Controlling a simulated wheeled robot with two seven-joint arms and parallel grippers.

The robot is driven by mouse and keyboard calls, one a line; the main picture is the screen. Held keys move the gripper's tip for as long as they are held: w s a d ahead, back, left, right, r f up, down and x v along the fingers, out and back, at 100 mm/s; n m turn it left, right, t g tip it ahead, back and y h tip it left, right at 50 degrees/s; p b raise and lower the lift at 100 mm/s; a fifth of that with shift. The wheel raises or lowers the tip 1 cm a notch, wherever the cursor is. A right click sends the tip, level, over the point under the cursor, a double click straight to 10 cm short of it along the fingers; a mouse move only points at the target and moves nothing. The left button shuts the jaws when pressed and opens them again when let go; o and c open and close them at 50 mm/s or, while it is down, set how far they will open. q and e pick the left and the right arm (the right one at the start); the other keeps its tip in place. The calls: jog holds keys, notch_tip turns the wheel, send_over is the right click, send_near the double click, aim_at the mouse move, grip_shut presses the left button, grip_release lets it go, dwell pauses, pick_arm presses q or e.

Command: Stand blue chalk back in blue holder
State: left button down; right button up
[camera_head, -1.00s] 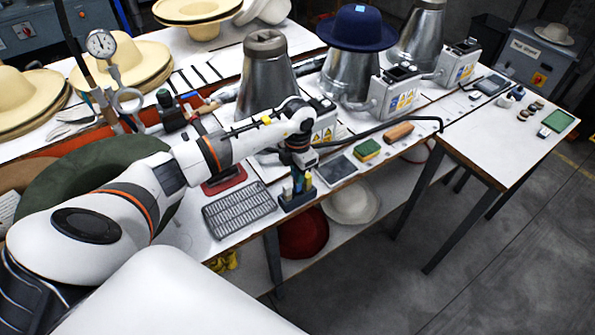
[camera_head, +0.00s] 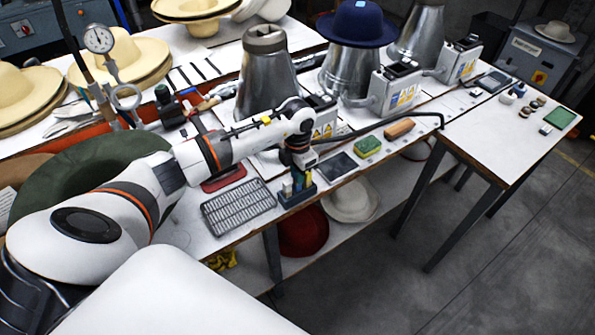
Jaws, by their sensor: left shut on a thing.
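The blue holder (camera_head: 298,196) is a small dark blue block near the front edge of the white bench, with several coloured chalk sticks upright at it. My left gripper (camera_head: 300,170) points down directly over the holder, very close to its top. It is shut on a thin stick that appears to be the blue chalk (camera_head: 298,181). The fingertips and chalk are very small here, and I cannot tell whether the chalk's lower end is inside the holder or just above it. My right gripper is not in view.
A grey slotted tray (camera_head: 238,207) lies left of the holder. A dark flat pad (camera_head: 338,167), a green-and-yellow sponge (camera_head: 367,147) and a brown brush (camera_head: 399,129) lie to the right. Metal hat forms (camera_head: 264,85) stand behind. Hats sit on the shelf below.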

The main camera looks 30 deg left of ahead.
pick_arm(q)
jog(key=shift+f+b, duration=0.4)
jog(key=shift+f, duration=0.2)
dwell(0.3)
jog(key=c, duration=1.3)
grip_release()
jog(key=shift+o, duration=0.2)
jog(key=shift+r+p, duration=2.5)
jog(key=shift+r, duration=1.3)
